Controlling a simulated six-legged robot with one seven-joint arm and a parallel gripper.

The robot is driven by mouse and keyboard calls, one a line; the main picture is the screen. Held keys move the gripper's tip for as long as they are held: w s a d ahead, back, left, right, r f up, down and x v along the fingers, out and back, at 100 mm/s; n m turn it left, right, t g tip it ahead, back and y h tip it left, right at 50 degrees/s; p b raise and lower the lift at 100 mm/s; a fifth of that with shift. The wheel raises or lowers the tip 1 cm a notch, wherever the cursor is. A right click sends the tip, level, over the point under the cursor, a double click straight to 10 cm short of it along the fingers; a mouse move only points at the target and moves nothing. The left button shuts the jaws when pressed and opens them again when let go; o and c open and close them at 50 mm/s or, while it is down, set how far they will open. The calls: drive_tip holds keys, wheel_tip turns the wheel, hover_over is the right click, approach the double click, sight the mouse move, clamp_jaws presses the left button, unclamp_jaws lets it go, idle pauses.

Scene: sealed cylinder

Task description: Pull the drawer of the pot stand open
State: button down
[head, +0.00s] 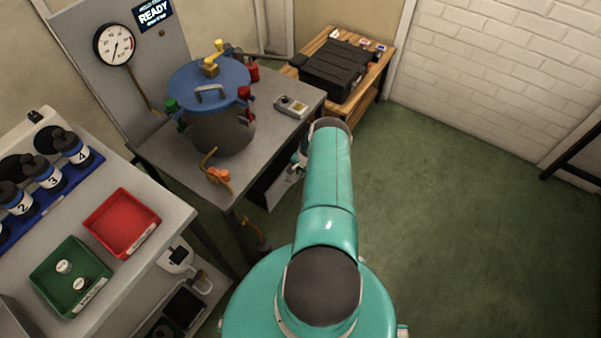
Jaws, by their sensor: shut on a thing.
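The pot stand (170,152) is a grey metal table at upper centre-left, bearing a large pot (222,130) with a blue clamped lid. Its drawer (272,192) shows under the right front edge of the top, as a pale panel beside a dark area. How far out the drawer stands is hard to tell. My teal arm reaches forward to it from the bottom centre. My gripper (297,170) is small and partly hidden behind my arm, at the drawer's front. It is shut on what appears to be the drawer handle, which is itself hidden.
A small grey device (291,106) lies on the stand's right side, and an orange valve (218,175) sits at its front edge. A wooden bench (373,75) with a black case (335,68) is behind. A side table with red tray (122,222) is left. Green floor is clear right.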

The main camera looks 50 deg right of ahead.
drive_tip(key=s+d, duration=0.2)
drive_tip(key=s, duration=1.9)
drive_tip(key=shift+s, duration=0.2)
drive_tip(key=c, duration=1.5)
unclamp_jaws()
drive_tip(key=shift+o, duration=0.2)
wheel_tip(320, 180, up, 14)
drive_tip(key=s, duration=0.2)
drive_tip(key=shift+s+f, duration=0.2)
drive_tip(key=shift+s, duration=0.1)
drive_tip(key=shift+d, duration=0.1)
